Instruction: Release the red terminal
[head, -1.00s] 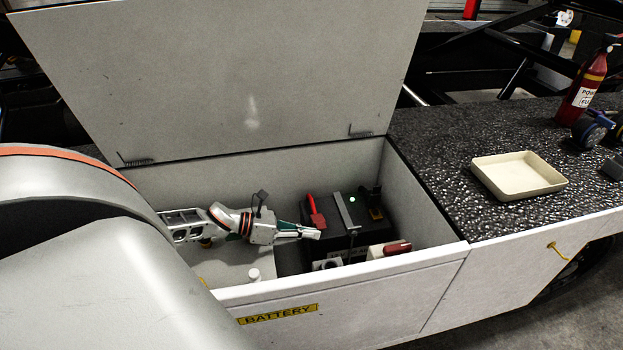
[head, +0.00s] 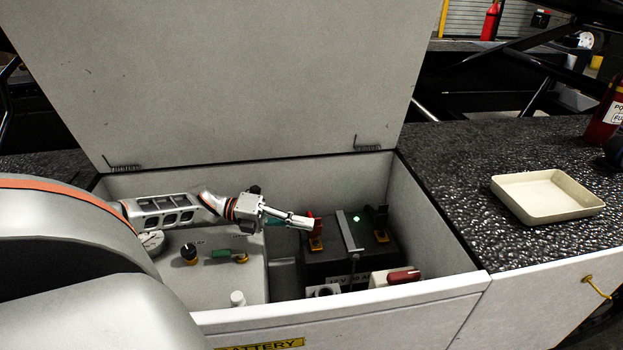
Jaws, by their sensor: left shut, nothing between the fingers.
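The open battery compartment holds a black battery (head: 325,272) with a clamp bar (head: 348,232) across its top and a small green light. The red terminal (head: 318,232) is at the battery's left, above a yellow-orange piece, and is partly hidden by my gripper. A black terminal (head: 376,218) stands at the right. My left gripper (head: 309,222) reaches in from the left, shut and empty. Its fingertips are at the red terminal in the picture; I cannot tell whether they touch. My right gripper is out of view.
The raised lid (head: 230,85) stands behind the compartment. A red-handled switch (head: 403,275) is at its front wall. A grey panel (head: 215,275) with knobs lies left of the battery. A beige tray (head: 500,184) sits on the dark deck at right.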

